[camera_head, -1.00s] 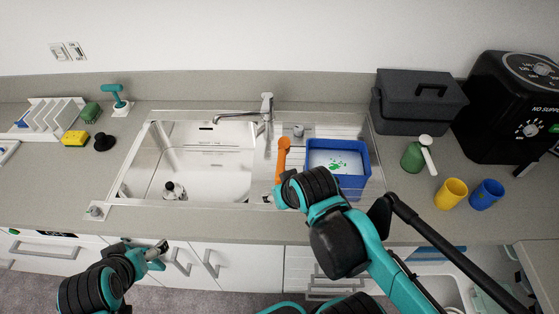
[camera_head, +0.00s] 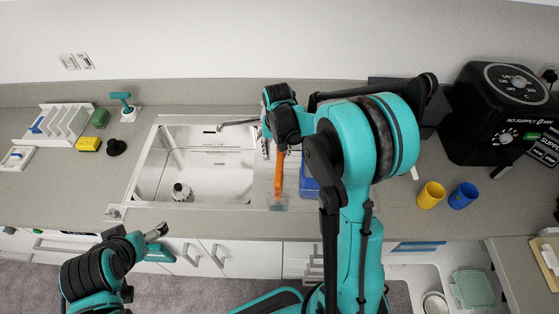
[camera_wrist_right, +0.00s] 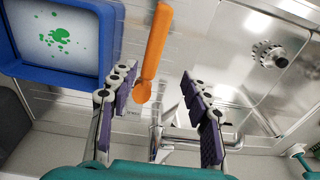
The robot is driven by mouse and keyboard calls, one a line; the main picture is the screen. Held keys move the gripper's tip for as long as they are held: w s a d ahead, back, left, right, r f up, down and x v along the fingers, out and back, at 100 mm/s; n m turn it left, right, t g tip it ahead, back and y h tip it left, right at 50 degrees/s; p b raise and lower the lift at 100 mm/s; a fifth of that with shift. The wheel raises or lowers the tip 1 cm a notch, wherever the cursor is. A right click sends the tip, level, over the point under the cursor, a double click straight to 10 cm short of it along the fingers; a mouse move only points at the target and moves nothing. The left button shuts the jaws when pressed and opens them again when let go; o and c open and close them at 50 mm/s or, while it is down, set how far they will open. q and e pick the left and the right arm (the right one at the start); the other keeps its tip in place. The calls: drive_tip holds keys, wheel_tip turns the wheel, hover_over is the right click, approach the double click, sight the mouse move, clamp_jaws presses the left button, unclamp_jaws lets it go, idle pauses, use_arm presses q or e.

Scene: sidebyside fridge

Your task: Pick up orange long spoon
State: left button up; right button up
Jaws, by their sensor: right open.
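The orange long spoon (camera_head: 279,174) lies on the steel drainboard to the right of the sink basin in the head view, its far part hidden by my right arm. My right gripper (camera_wrist_right: 158,78) is open and empty, with one finger on each side of the spoon. In the head view it is mostly hidden behind its own wrist. My left gripper (camera_head: 156,231) is low at the left, in front of the counter, and its jaw opening is unclear.
The sink (camera_head: 210,170) is on the left. The faucet (camera_head: 236,123) is close to my right gripper. Yellow (camera_head: 430,195) and blue (camera_head: 463,195) cups stand further right.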

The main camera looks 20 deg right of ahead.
sight(280, 164)
drive_tip(key=shift+w+d+f+m+g+p, duration=0.2)
drive_tip(key=shift+w+d+f+p, duration=0.15)
drive_tip(key=shift+f, duration=0.25)
drive_tip(key=shift+w+d+f+m+g+p, duration=0.2)
drive_tip(key=shift+w+f, duration=0.2)
drive_tip(key=shift+f, duration=0.15)
drive_tip(key=f, duration=0.5)
drive_tip(key=f+b, duration=0.1)
drive_tip(key=f, duration=0.2)
drive_tip(key=shift+s+d, duration=0.2)
drive_tip(key=shift+d, duration=0.05)
drive_tip(key=shift+r, duration=0.1)
clamp_jaws()
